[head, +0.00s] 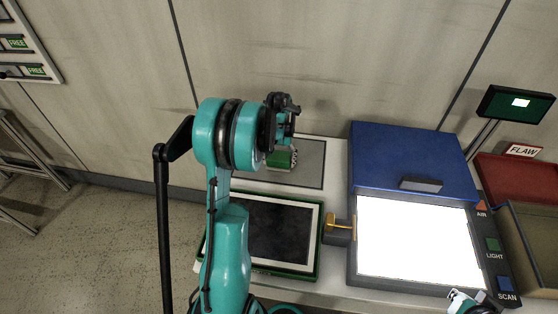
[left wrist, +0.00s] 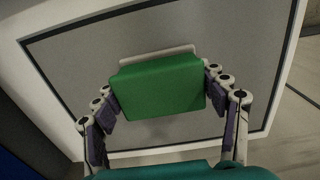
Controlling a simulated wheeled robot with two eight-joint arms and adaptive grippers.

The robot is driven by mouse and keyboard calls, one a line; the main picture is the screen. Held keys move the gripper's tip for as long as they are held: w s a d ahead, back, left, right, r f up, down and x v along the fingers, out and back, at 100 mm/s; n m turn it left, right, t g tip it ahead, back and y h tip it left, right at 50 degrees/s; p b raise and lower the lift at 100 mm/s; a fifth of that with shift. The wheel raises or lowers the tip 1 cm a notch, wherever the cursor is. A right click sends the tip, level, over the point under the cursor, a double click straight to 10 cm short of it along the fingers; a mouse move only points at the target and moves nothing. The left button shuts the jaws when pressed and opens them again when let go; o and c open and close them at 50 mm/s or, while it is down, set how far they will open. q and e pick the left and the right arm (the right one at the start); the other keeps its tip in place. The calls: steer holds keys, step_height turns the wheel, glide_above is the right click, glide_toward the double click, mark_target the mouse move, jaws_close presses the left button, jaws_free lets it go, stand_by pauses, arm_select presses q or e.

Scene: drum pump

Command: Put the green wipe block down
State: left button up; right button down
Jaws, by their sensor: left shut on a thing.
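The green wipe block (head: 280,160) shows partly under my left wrist in the head view. In the left wrist view the green block (left wrist: 158,88) sits between the two fingers, with a pale strip along its far edge. My left gripper (left wrist: 160,90) is shut on it by its two sides; in the head view this gripper (head: 287,148) is largely hidden by its own wrist. The block is over a grey mat (head: 312,170) with a dark border. I cannot tell whether it touches the mat. My right gripper (head: 466,302) shows only in part at the bottom right edge.
A green-framed tray with a dark panel (head: 316,240) lies in front of the mat. To the right stands a blue-lidded box (head: 410,150) with a lit white panel (head: 415,240) and a brass-coloured handle (head: 342,225). Red (head: 515,180) and tan (head: 530,230) bins stand farther right.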

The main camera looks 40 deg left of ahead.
mark_target(279, 156)
arm_select(q)
steer(key=shift+f, duration=0.2)
steer(key=o, duration=1.4)
steer(key=shift+o, duration=0.2)
step_height(279, 156, up, 11)
steer(key=p, duration=0.4)
steer(key=shift+r, duration=0.55)
steer(key=s+d+r+m+t, duration=0.1)
steer(key=s+d+r+t, duration=0.2)
steer(key=d, duration=0.5)
steer(key=s+d+r+m, duration=0.2)
steer(key=s+d+r, duration=0.1)
steer(key=d+r, duration=0.3)
steer(key=s+d+f+m+t, duration=0.2)
steer(key=s+d+t, duration=0.2)
steer(key=s+d, duration=0.6)
steer(key=shift+d+f+m, duration=0.3)
steer(key=shift+d+m, duration=0.1)
steer(key=shift+d, duration=0.25)
